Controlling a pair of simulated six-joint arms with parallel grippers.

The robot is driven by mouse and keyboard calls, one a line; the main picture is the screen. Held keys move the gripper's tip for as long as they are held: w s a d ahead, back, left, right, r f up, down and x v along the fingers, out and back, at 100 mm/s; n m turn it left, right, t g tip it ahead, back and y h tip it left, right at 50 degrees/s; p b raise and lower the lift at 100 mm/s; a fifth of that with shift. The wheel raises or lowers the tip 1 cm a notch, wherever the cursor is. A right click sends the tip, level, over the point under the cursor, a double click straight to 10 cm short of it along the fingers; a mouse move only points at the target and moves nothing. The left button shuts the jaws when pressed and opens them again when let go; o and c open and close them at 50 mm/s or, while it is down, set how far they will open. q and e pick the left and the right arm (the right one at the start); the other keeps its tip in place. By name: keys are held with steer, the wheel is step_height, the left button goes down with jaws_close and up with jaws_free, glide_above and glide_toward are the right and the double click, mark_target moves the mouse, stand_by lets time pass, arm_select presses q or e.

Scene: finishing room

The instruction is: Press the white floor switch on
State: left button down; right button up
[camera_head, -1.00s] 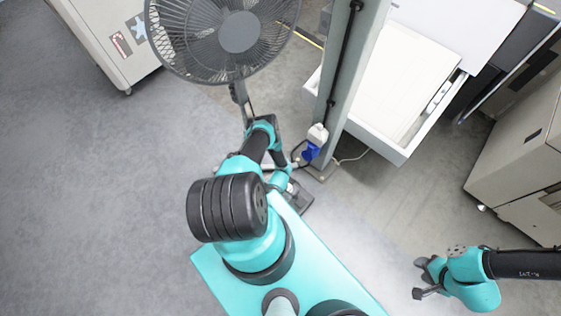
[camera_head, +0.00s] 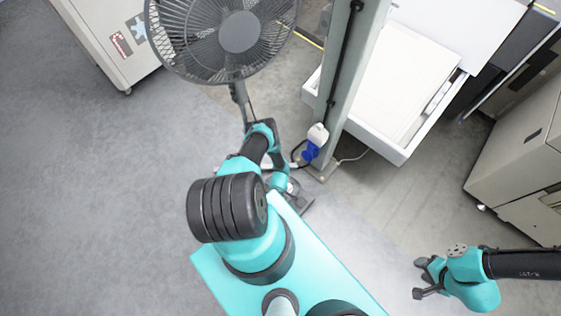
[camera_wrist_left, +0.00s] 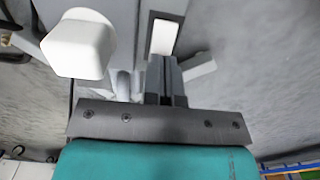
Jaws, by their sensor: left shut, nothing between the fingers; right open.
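In the left wrist view, a small white rectangular pad (camera_wrist_left: 163,37) in a grey surround lies just beyond my left gripper's fingertips; it looks like the floor switch. My left gripper (camera_wrist_left: 166,62) is shut and empty, its tips close below the pad; I cannot tell whether they touch it. A larger white block (camera_wrist_left: 78,45) stands left of the fingers. In the head view my own left arm hides most of this area, and I cannot make out the switch there. My right gripper (camera_head: 421,279) is open and empty at the lower right, over bare floor.
A grey fan (camera_head: 225,35) stands beyond my left arm. A grey post (camera_head: 347,85) with a blue-and-white plug (camera_head: 314,142) stands right of it. An open white drawer (camera_head: 400,95) is behind the post. A cabinet (camera_head: 520,150) is at right. Left floor is clear.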

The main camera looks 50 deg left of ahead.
arm_select(q)
steer(key=shift+f, duration=0.5)
stand_by(0.3)
steer(key=shift+r, duration=3.55)
steer(key=w+d+r+m+h, duration=0.1)
steer(key=w+d+r+m, duration=0.2)
steer(key=r, duration=0.4)
steer(key=w+d+r+m+t, duration=0.1)
steer(key=w+r+m, duration=0.25)
steer(key=r, duration=0.45)
steer(key=w+d+r+m+h, duration=0.1)
steer(key=w+d+r+m, duration=0.2)
steer(key=r, duration=0.4)
steer(key=s+d+r+m+h, duration=0.1)
steer(key=d+r+m, duration=0.3)
steer(key=r, duration=0.8)
steer(key=s+d+r+m, duration=0.1)
steer(key=d+r+m, duration=0.3)
steer(key=r, duration=0.9)
steer(key=shift+s+d+h, duration=0.35)
steer(key=shift+d+h, duration=0.05)
steer(key=shift+d, duration=0.2)
